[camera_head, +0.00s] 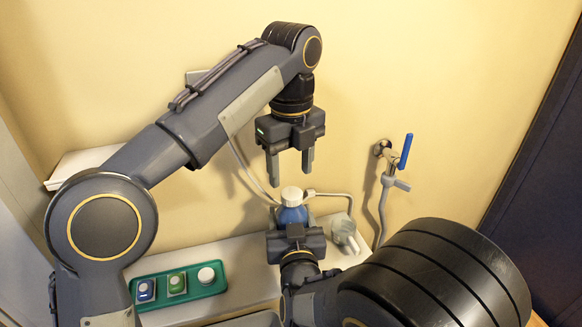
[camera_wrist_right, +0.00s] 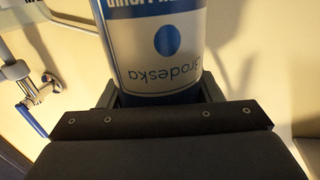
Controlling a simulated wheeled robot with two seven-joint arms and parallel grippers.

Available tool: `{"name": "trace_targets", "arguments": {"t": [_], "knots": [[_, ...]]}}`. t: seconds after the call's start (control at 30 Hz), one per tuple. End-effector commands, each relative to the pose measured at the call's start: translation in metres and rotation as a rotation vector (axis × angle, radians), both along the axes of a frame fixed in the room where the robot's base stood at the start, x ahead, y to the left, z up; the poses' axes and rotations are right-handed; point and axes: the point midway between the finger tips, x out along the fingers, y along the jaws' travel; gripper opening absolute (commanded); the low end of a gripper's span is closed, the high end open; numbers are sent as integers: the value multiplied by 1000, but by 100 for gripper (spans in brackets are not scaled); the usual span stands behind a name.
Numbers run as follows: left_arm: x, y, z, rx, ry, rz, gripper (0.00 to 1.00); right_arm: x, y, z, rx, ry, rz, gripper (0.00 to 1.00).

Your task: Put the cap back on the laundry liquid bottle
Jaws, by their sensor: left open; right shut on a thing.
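The laundry liquid bottle (camera_head: 292,215) is blue and stands upright below my left gripper. A white cap (camera_head: 291,194) shows at its top; I cannot tell whether it is fully seated. My left gripper (camera_head: 291,176) points down, open and empty, its fingers just above the cap and apart from it. My right gripper (camera_wrist_right: 160,93) is shut on the bottle, one finger on each side of the body. In the right wrist view the bottle (camera_wrist_right: 163,45) shows a white label with upside-down lettering and a blue dot. In the head view, my right wrist hides the bottle's lower part.
A green tray (camera_head: 207,289) with several small containers lies on the white surface (camera_head: 250,263) to the left. A pale cup-like item (camera_head: 345,231) stands right of the bottle. A tap with a blue handle (camera_head: 406,151) is on the wall, with hoses beside it.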

Motion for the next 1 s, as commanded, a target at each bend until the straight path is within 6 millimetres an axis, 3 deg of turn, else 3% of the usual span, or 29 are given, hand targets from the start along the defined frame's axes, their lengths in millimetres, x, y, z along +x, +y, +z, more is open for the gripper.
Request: {"name": "trace_targets", "arguments": {"t": [0.17, 0.27, 1.0], "knots": [[0, 0, 0, 1, 3, 108, 55, 0, 0, 0, 0, -1, 0, 0], [1, 0, 1, 3, 6, 290, 55, 0, 0, 0, 0, -1, 0, 0], [0, 0, 18, 23, 3, 2326, 55, 0, 0, 0, 0, -1, 0, 0]]}}
